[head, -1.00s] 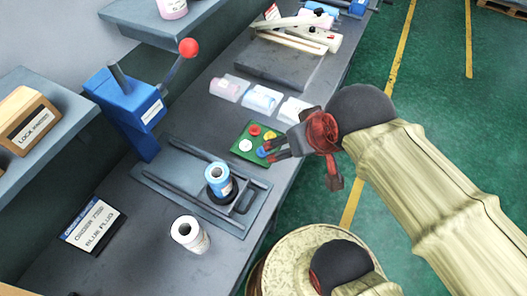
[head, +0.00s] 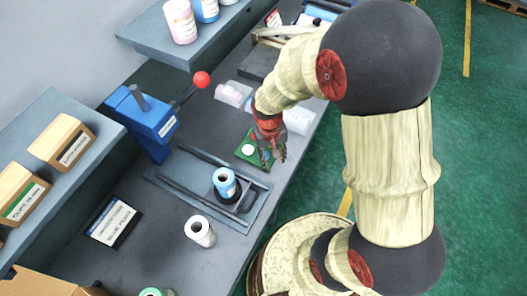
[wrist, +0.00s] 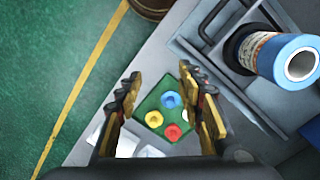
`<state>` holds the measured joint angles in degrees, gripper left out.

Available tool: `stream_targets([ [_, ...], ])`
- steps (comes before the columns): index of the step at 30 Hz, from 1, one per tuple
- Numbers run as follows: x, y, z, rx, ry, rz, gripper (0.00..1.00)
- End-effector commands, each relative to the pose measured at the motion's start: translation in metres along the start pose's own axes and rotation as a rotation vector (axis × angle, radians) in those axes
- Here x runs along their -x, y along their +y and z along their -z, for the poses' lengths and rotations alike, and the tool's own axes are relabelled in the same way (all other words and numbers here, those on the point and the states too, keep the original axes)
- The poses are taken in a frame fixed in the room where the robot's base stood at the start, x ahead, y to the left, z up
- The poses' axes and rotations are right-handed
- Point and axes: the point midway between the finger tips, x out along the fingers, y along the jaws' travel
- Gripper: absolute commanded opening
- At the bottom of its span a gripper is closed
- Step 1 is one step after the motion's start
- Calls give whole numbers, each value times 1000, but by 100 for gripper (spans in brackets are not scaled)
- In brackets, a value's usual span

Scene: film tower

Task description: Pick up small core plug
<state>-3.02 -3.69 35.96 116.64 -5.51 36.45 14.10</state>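A green tray (wrist: 150,103) on the bench holds small round core plugs: a blue plug (wrist: 168,99), a yellow plug (wrist: 153,119), a red plug (wrist: 173,132) and a white plug (wrist: 185,115). I cannot tell which is called small. My gripper (wrist: 160,76) is open and empty, pointing down over the tray, with the plugs showing between its fingers. The right finger edges close to the white plug in the picture. In the head view my gripper (head: 274,157) hides much of the tray (head: 241,155); the white plug (head: 248,150) shows left of it.
A blue-labelled roll (head: 225,184) stands on a grey fixture (head: 175,186) beside the tray. A white roll (head: 200,231) stands nearer. A blue lever press (head: 150,122) is behind left. Pale containers (head: 298,119) lie beyond the tray. An order card (head: 112,222) lies at left.

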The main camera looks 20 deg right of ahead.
Motion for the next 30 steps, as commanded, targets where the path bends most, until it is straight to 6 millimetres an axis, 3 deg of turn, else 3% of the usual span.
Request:
stream_targets([
  [4,-49,-7,25,-90,6,-6,38],
  [6,-66,-12,49,-155,56,7,38],
  [10,-57,-20,90,-253,165,46,38],
  [16,-60,-22,97,-325,188,65,38],
  [30,-104,-20,105,-325,186,64,38],
])
